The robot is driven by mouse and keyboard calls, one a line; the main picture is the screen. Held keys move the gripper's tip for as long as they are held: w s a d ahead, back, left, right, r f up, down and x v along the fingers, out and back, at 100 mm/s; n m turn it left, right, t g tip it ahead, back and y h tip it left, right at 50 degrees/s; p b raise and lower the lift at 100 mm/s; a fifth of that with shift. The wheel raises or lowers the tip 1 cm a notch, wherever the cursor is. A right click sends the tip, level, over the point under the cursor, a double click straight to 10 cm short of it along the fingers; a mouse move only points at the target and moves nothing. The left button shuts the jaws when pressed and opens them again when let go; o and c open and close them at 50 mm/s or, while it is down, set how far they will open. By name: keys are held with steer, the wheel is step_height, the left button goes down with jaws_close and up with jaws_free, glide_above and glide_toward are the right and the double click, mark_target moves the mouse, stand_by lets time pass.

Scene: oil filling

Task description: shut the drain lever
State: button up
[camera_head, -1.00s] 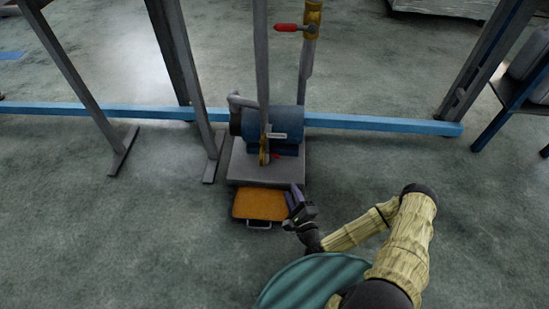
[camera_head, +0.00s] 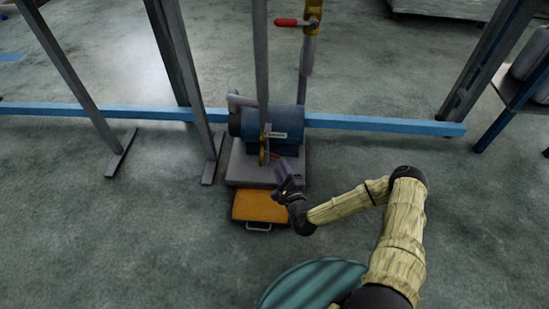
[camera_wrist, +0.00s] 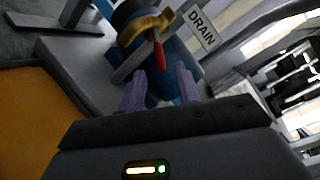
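The drain lever has a red handle (camera_wrist: 159,55) on a yellow valve body (camera_wrist: 140,30), below a white DRAIN sign (camera_wrist: 201,29) in the wrist view. In the head view the small red handle (camera_head: 275,156) shows low on the front of the blue pump (camera_head: 290,125). My gripper (camera_wrist: 160,85) is open, with its two purple-grey fingers apart and nothing seen between them. The red handle lies ahead of the fingertips, between their lines, and looks apart from them. In the head view my gripper (camera_head: 284,172) is just below and right of the handle.
An orange case (camera_head: 260,205) lies on the floor in front of the grey pump base (camera_head: 243,165). Another red lever (camera_head: 286,22) sits higher on the right pipe. A vertical grey pipe (camera_head: 261,70) rises beside the valve.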

mark_target(275, 156)
steer(key=b+x, duration=0.2)
steer(key=x, duration=0.5)
jaws_close()
